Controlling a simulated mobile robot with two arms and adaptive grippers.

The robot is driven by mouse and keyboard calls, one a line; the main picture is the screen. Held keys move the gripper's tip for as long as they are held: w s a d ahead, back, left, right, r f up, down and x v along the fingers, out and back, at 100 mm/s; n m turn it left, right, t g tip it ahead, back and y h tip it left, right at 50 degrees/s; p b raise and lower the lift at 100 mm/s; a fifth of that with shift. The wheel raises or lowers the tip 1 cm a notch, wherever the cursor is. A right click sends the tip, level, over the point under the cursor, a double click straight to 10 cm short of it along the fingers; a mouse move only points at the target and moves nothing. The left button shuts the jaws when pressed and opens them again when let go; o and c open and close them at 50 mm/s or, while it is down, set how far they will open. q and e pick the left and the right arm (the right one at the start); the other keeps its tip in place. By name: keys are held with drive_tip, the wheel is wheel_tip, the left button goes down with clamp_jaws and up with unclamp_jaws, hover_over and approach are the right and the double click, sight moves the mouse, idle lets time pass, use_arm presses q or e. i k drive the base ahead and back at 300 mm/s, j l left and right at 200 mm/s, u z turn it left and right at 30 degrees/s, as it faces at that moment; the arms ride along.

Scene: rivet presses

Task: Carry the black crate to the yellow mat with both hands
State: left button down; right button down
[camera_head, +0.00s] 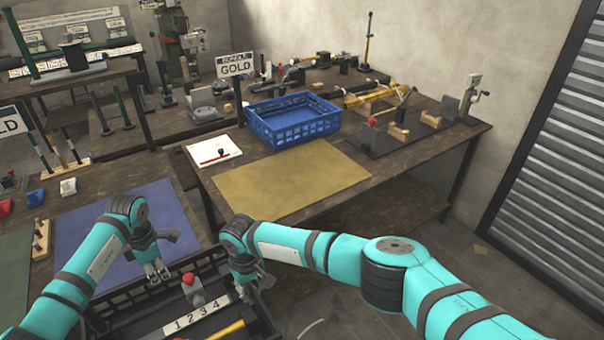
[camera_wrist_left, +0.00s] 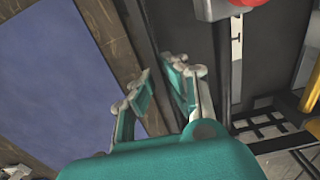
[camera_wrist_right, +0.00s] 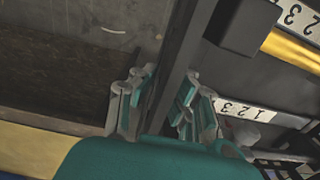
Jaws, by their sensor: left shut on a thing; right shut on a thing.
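The black crate (camera_head: 262,312) is at the bottom of the head view, close to me, in front of the tables. Its near part is cut off by the frame. My left gripper (camera_head: 157,272) is shut on the crate's wall; the wall runs between its fingers in the left wrist view (camera_wrist_left: 148,40). My right gripper (camera_head: 252,281) is shut on the crate's wall at the right, also seen in the right wrist view (camera_wrist_right: 188,50). The yellow mat (camera_head: 285,185) lies flat on the right table, beyond the crate, with its surface clear.
A blue crate (camera_head: 300,128) stands at the mat's back edge. A white sheet (camera_head: 213,152) lies left of the mat. A blue mat (camera_head: 105,222) covers the left table. The crate holds a red-topped item (camera_head: 190,284), a number strip (camera_head: 197,319) and a yellow-handled tool (camera_head: 226,330).

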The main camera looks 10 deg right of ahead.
sight(292, 176)
drive_tip(key=i+l, duration=0.1)
drive_tip(key=l, duration=0.3)
drive_tip(key=i+l, duration=0.15)
drive_tip(key=l, duration=0.2)
drive_tip(key=i+l, duration=0.1)
drive_tip(key=l, duration=0.3)
drive_tip(key=i+l, duration=0.15)
drive_tip(key=l, duration=0.25)
drive_tip(key=i, duration=0.75)
drive_tip(key=i+l, duration=0.15)
drive_tip(key=i, duration=0.65)
